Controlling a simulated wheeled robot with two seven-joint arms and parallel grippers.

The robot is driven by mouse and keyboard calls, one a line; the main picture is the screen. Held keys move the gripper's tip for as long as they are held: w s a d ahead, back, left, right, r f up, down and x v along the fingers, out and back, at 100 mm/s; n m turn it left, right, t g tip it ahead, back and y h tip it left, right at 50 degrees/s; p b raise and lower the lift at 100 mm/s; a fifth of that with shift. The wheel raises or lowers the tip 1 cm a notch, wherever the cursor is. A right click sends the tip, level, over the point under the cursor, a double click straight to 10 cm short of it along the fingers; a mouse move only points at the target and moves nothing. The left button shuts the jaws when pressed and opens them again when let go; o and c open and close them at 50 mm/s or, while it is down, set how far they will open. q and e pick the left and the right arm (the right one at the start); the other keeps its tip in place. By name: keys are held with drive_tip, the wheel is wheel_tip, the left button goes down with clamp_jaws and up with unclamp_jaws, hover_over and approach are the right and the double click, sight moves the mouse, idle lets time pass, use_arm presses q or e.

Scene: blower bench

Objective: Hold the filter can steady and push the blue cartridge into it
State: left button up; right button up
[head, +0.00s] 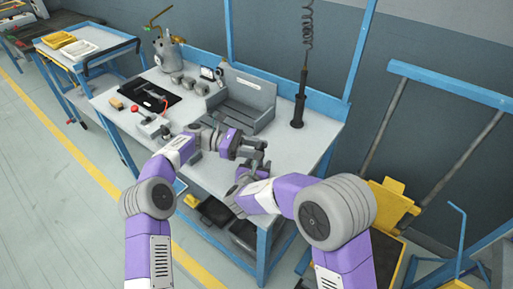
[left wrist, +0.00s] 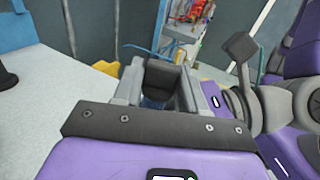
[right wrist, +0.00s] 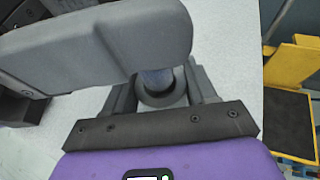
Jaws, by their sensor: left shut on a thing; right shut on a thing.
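My left gripper (head: 257,147) and my right gripper (head: 254,170) meet close together above the front of the bench. In the left wrist view, the left gripper (left wrist: 165,88) is shut, with a small patch of the blue cartridge (left wrist: 155,103) showing between its fingers and a dark part beyond. In the right wrist view, the right gripper (right wrist: 160,92) is shut around a grey, dark-mouthed round piece, seemingly the filter can (right wrist: 162,98). A bluish-grey cylinder enters its mouth and lines up with it. A grey gripper part hides the cylinder's upper end; depth cannot be told.
The blue-framed bench (head: 300,148) carries a grey open holder (head: 243,100), a black tray (head: 150,95), a metal pot (head: 168,53) and several grey cylinders. A black tool (head: 298,108) hangs from a coiled cord. A yellow cart (head: 392,205) stands at right.

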use_arm(q)
drive_tip(key=shift+f, duration=1.8)
idle(3.4)
drive_tip(key=shift+r, duration=0.35)
drive_tip(key=shift+a+g, duration=0.1)
drive_tip(key=shift+g, duration=0.2)
drive_tip(key=shift+f, duration=0.3)
idle(0.9)
drive_tip(key=shift+r, duration=0.3)
drive_tip(key=o, duration=1.1)
